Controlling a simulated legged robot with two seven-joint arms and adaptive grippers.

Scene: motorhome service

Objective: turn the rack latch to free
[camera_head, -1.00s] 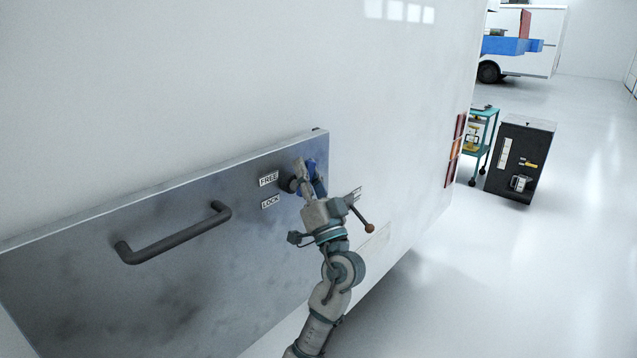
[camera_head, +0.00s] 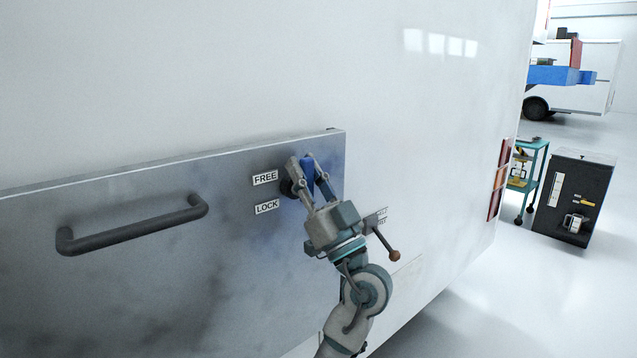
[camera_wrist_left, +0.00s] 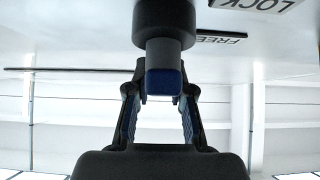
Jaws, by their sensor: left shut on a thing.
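The rack latch has a dark round hub (camera_head: 288,187) and a blue handle (camera_head: 308,174), on the right part of the grey metal panel (camera_head: 120,285). The FREE label (camera_head: 265,178) is upper left of the hub and the LOCK label (camera_head: 267,206) is lower left. My left gripper (camera_head: 306,165) is shut on the latch handle, with fingers on either side of it. The left wrist view shows the hub (camera_wrist_left: 163,22) and the blue-ended handle (camera_wrist_left: 163,82) between the fingers. The fingers partly hide the latch in the head view. My right gripper is not in view.
A dark bar handle (camera_head: 130,226) is on the panel's left. A lever with a brown knob (camera_head: 394,256) shows just right of my left gripper. A black cabinet (camera_head: 574,200) and a teal cart (camera_head: 537,160) stand on the far right. The floor there is clear.

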